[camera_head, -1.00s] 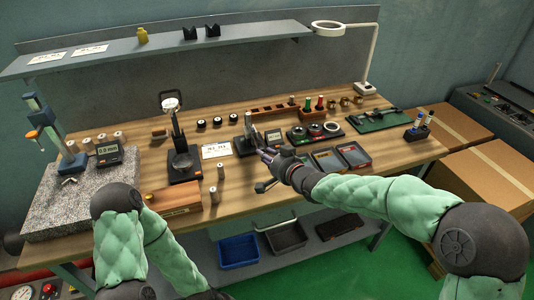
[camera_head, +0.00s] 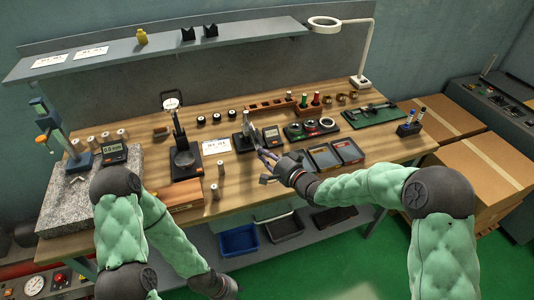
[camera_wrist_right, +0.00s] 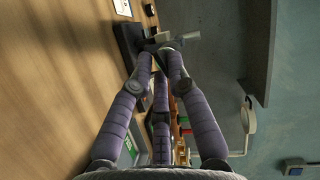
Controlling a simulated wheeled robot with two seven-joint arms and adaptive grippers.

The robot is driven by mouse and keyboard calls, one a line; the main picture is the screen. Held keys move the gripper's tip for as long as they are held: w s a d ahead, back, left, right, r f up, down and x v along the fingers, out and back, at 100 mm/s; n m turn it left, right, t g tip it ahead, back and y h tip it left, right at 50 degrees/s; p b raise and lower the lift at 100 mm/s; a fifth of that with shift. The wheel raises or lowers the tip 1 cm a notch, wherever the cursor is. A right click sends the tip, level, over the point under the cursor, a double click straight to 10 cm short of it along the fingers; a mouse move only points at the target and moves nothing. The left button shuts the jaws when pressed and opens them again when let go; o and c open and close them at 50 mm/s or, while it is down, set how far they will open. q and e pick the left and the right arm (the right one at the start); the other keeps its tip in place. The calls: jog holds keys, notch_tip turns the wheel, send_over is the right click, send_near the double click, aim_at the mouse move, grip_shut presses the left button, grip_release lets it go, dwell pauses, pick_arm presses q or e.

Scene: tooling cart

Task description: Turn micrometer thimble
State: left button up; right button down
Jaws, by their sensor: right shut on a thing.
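The micrometer (camera_head: 247,137) sits in a dark stand near the middle of the bench, beside a small unit with a display (camera_head: 272,135). My right gripper (camera_head: 264,156) reaches it from the front right. In the right wrist view the purple fingers (camera_wrist_right: 160,60) come together at the micrometer's silver end (camera_wrist_right: 172,40), with the dark stand (camera_wrist_right: 128,42) beside them. The gripper is shut on the micrometer, apparently at its thimble; the fingers hide most of the grip and any scale. My left arm hangs low at the left, its dark wrist at the bottom edge and its fingers unseen.
Two dark trays (camera_head: 347,151) lie close right of my right gripper. A dial stand (camera_head: 186,158) and a white card (camera_head: 217,146) stand left of the micrometer. Small upright cylinders (camera_head: 215,191) stand near the front. A granite block (camera_head: 62,205) fills the left end.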

jog(key=shift+a+r, duration=0.1)
jog(key=shift+a, duration=0.15)
jog(key=c, duration=1.3)
grip_release()
jog(key=shift+a, duration=0.15)
jog(key=v, duration=1.2)
